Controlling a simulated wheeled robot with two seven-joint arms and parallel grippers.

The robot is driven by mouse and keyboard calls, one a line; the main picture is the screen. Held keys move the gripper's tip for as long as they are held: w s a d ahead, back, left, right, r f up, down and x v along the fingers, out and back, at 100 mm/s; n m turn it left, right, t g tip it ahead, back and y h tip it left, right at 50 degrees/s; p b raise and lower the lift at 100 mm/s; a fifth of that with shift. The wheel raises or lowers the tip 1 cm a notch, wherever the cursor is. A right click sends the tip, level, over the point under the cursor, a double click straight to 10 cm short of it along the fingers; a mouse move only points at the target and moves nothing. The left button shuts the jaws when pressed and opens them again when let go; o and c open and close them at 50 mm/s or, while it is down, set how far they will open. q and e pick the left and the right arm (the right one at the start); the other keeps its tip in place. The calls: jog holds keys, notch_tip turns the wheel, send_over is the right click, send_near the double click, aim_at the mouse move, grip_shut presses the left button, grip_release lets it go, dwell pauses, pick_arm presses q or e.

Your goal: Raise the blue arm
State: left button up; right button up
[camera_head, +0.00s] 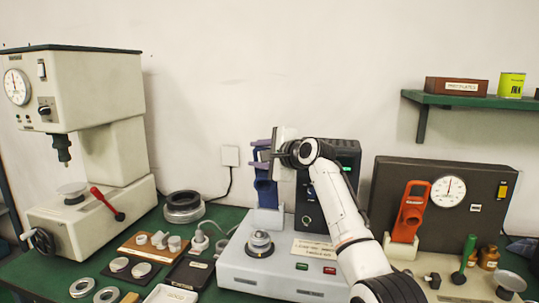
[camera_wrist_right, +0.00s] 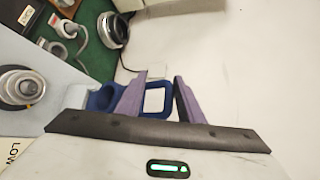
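The blue arm (camera_head: 265,187) stands up from a pale bracket on the light-grey press unit (camera_head: 232,259). In the right wrist view the blue arm (camera_wrist_right: 156,98) ends in a squarish loop beyond and between my purple fingers. My right gripper (camera_head: 262,150) is at the arm's upper end, coming from the right, with one finger above the other. Its fingers (camera_wrist_right: 160,80) are apart, one on each side of the loop; firm contact does not show. A metal bearing ring (camera_head: 260,244) sits on the unit's front. My left gripper is not in view.
A dark control box (camera_head: 345,162) stands close behind my right wrist. A large press with a red lever (camera_head: 107,203) is at the left. A dark tester with an orange arm (camera_head: 412,208) is at the right. Rings and trays cover the green bench left of the unit.

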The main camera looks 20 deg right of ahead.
jog(key=v, duration=0.6)
jog(key=shift+s+d+r+b, duration=0.25)
jog(key=shift+d+r+b, duration=0.05)
jog(key=shift+r+b, duration=0.15)
dwell(0.9)
